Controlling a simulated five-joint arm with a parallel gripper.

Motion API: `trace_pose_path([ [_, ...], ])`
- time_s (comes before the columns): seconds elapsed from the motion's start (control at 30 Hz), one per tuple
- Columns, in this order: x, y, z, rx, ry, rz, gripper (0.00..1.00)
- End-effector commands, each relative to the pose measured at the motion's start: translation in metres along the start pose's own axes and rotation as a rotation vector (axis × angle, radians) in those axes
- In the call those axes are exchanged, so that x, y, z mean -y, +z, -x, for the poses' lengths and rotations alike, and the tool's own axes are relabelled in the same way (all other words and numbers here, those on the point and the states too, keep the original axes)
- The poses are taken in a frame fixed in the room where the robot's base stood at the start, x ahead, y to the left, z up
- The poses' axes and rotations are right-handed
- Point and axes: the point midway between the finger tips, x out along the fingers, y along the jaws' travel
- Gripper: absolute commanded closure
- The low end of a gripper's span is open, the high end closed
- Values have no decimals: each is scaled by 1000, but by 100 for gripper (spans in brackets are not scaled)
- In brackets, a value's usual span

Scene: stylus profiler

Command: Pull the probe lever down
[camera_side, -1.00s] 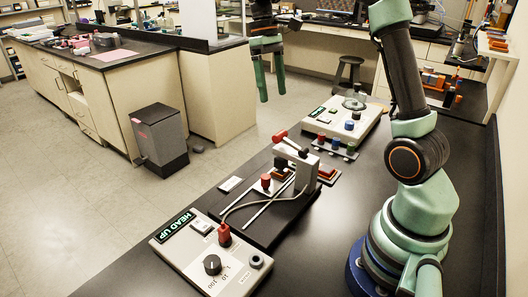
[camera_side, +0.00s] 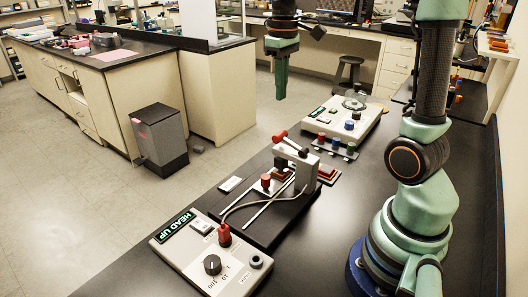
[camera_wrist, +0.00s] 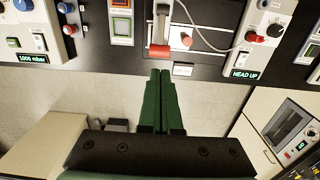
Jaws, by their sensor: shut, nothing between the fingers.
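The probe lever (camera_side: 280,136) has a red grip and sits on top of the grey bracket of the stylus profiler (camera_side: 300,165). It is raised, with its red end at the upper left. In the wrist view my gripper's green fingers (camera_wrist: 160,72) lie side by side. The control box display (camera_side: 178,225) reads HEAD UP.
A control box with a black knob (camera_side: 212,264) stands in front of the profiler, joined by a cable. A second instrument (camera_side: 345,118) with coloured knobs stands behind it. A grey bin (camera_side: 158,135) is on the floor. The bench's right part is bare apart from my base.

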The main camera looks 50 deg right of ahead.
Motion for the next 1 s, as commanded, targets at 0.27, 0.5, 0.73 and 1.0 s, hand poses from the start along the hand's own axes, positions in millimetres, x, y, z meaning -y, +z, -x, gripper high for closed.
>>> trace_pose_path([
  [0.27, 0, 1, -56, 5, -2, 0, 100],
  [0.5, 0, 0, -84, 2, -1, 0, 100],
  [0.73, 0, 0, -92, 1, 0, 0, 100],
  [1.0, 0, 0, -92, 1, 0, 0, 100],
])
